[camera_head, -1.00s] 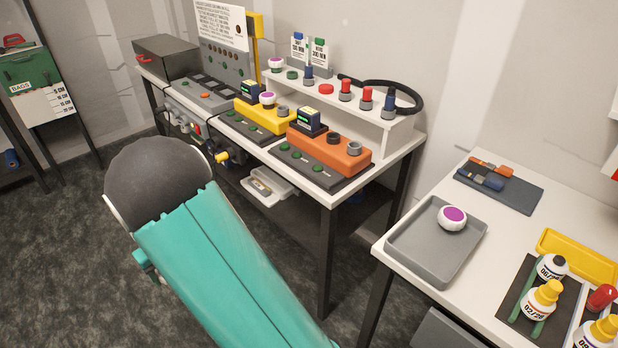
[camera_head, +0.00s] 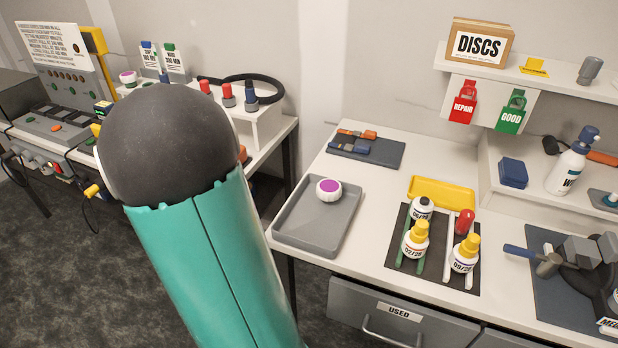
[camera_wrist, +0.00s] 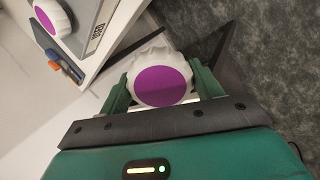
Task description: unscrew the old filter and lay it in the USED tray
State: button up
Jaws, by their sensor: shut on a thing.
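My gripper (camera_wrist: 161,86) is shut on a white, ribbed filter (camera_wrist: 140,64) with a purple face, in the wrist view. In the head view the gripper and held filter are hidden behind my arm. A grey tray (camera_head: 285,236) lies on the right bench, with another white and purple filter (camera_head: 328,190) in it. In the wrist view this second filter (camera_wrist: 52,17) is at the top left, beside a USED label. A USED label (camera_head: 398,312) also shows on a drawer front below the bench; I see no lettering on the tray in the head view.
Several bottles (camera_head: 416,240) stand on a dark mat right of the tray. A yellow tray (camera_head: 441,193) and a dark mat with tools (camera_head: 365,150) lie behind. The left bench carries a white rack (camera_head: 262,125). Open floor shows between the benches.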

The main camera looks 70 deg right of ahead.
jog(key=s+d+r+m+g, duration=0.2)
jog(key=s+d+r, duration=0.2)
jog(key=s, duration=0.6)
jog(key=s+d+r+m+g, duration=0.1)
jog(key=s+d+r+g, duration=0.15)
jog(key=s, duration=0.75)
jog(key=shift+t+h, duration=0.4)
jog(key=shift+t, duration=0.05)
jog(key=shift+w+d+f, duration=0.1)
jog(key=shift+d+f, duration=0.05)
jog(key=shift+f, duration=0.95)
jog(key=shift+s+d+f, duration=0.1)
jog(key=shift+d+f, duration=0.1)
jog(key=shift+f, duration=0.9)
jog(key=shift+w+d+f, duration=0.1)
jog(key=shift+d+f, duration=0.05)
jog(key=shift+f, duration=0.95)
jog(key=shift+f, duration=0.45)
jog(key=shift+a+f, duration=0.15)
jog(key=shift+f, duration=0.25)
